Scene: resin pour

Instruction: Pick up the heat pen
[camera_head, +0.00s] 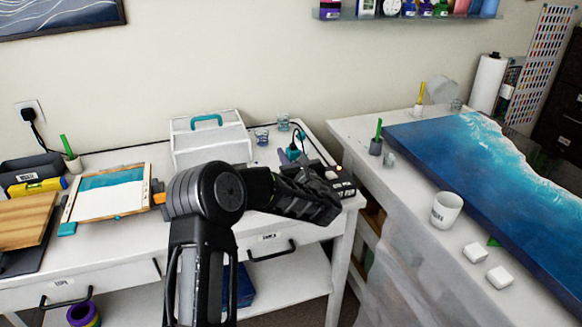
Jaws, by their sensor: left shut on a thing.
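My left arm comes up from the bottom and reaches right over the white drawer table. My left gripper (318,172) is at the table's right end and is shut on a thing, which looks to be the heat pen. The heat pen (293,153) shows as a small teal and dark body with a black cable rising behind it. My dark wrist hides its lower part and the finger contact, so I cannot tell whether it is clear of the table. My right gripper is not in view.
A white box with a teal handle (208,140) stands behind my arm, with small blue cups (262,136) beside it. A framed panel (110,192) lies to the left. On the right table are a blue resin panel (480,165), a white cup (446,210) and white blocks (475,252).

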